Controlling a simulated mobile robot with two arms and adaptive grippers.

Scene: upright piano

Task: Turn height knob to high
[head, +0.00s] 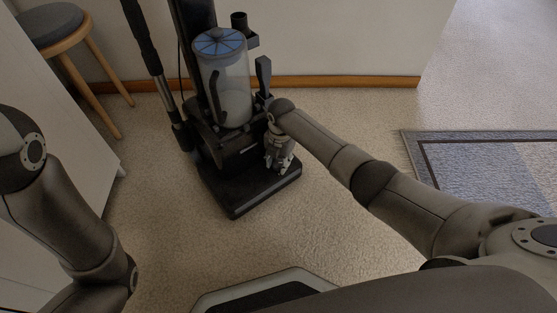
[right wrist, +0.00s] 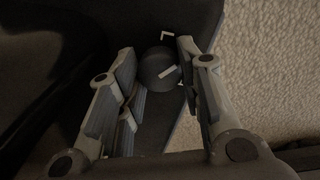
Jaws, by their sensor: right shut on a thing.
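A dark upright vacuum cleaner (head: 228,165) with a clear dust bin stands on the carpet. Its round black height knob (right wrist: 157,68) shows in the right wrist view, on top of the dark base, with a pale pointer line on its face and pale marks beside it. My right gripper (head: 279,164) reaches down onto the right part of the vacuum's base. In the right wrist view its fingers (right wrist: 158,58) stand on both sides of the knob, shut on it. The head view hides the knob behind the gripper. My left arm shows at the left, its gripper out of view.
A round stool (head: 54,27) stands at the upper left, beside a white panel (head: 50,140). A wall with a wooden baseboard (head: 345,82) runs behind the vacuum. A patterned rug (head: 485,170) lies at the right. The carpet in front of the vacuum is clear.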

